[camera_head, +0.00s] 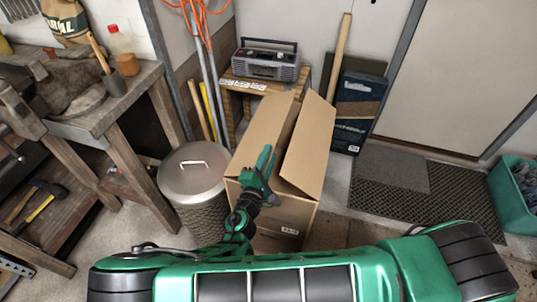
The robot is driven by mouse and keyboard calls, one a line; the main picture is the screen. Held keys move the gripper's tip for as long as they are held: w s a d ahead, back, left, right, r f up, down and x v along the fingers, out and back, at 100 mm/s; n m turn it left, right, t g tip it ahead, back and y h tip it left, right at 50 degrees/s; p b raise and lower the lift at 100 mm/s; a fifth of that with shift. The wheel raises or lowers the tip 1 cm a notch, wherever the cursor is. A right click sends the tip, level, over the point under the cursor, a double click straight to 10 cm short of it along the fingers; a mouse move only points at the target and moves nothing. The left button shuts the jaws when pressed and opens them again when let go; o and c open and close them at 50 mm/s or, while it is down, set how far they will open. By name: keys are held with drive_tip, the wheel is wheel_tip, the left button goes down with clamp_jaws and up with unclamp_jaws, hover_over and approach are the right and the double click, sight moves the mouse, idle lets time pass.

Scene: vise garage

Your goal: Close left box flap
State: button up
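A brown cardboard box stands on the floor in the middle of the camera_head view, with its front face (292,213) towards me. Its left flap (263,123) is tilted and not flat. Its right flap (309,142) also stands up at an angle, and a narrow gap shows between the two. My green gripper (266,165) is at the near end of the box, in front of the lower part of the left flap. I cannot tell whether it touches the flap, or how far apart its fingers are. My arm hides part of the box's front.
A lidded metal bin (193,175) stands close to the left of the box. A wooden workbench (110,110) is farther left. A radio (266,62) sits on a small wooden stand behind. A dark mat (425,195) and a teal bin (515,190) lie to the right.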

drive_tip(key=shift+w+d, duration=0.2)
drive_tip(key=shift+w, duration=0.2)
clamp_jaws()
drive_tip(key=shift+s, duration=0.1)
idle(1.2)
